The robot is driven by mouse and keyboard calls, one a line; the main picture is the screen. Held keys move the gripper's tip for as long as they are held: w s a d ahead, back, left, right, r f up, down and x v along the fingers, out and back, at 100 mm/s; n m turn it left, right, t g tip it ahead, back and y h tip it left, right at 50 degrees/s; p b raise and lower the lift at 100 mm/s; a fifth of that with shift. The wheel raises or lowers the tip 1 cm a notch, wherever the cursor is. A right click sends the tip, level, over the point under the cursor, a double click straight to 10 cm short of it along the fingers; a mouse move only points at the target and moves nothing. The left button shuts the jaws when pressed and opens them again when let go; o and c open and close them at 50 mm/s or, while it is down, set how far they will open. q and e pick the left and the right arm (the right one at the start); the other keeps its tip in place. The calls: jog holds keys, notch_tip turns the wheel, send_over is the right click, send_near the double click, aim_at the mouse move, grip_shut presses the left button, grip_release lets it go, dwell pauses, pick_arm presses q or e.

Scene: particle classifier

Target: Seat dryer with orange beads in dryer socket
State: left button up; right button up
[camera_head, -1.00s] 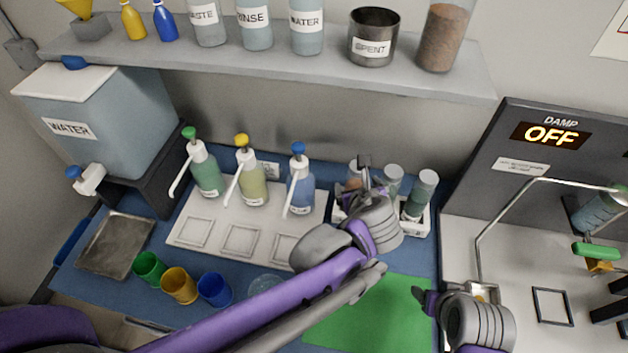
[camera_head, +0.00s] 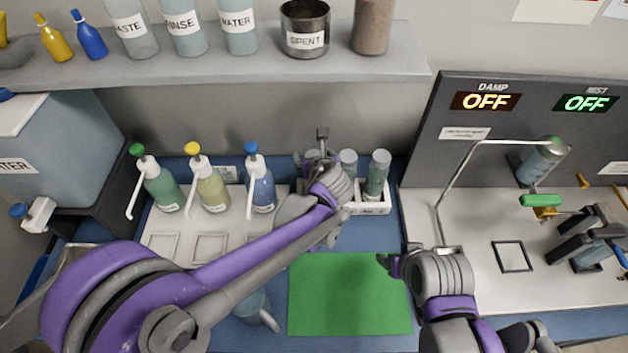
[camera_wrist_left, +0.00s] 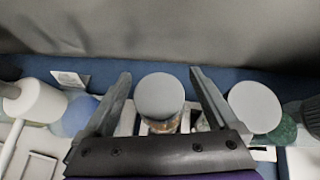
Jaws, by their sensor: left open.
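A clear dryer with a round grey cap (camera_wrist_left: 160,95) stands in the white rack, with orange beads showing below its cap in the left wrist view. My left gripper (camera_wrist_left: 160,78) is open, with one finger on each side of this dryer. In the head view my left gripper (camera_head: 322,140) is at the rack's left end and mostly hides the dryer. Two more dryers, one in the middle (camera_head: 348,162) and one on the right (camera_head: 377,172), stand beside it. I cannot make out the dryer socket with certainty. My right gripper (camera_head: 393,262) is over the green mat's right edge, its opening unclear.
The white rack (camera_head: 374,210) stands against the back wall. Pump bottles (camera_head: 262,188) are left of it. A shelf (camera_head: 230,75) hangs above. At right, a panel (camera_head: 465,215) carries a bent tube, a mounted cylinder (camera_head: 540,162) and a green handle (camera_head: 540,200). The green mat (camera_head: 350,300) is clear.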

pick_arm(q)
jog(key=shift+w+a+f, duration=0.15)
jog(key=shift+w+f, duration=0.15)
jog(key=shift+w, duration=0.1)
jog(key=shift+s, duration=0.1)
grip_shut()
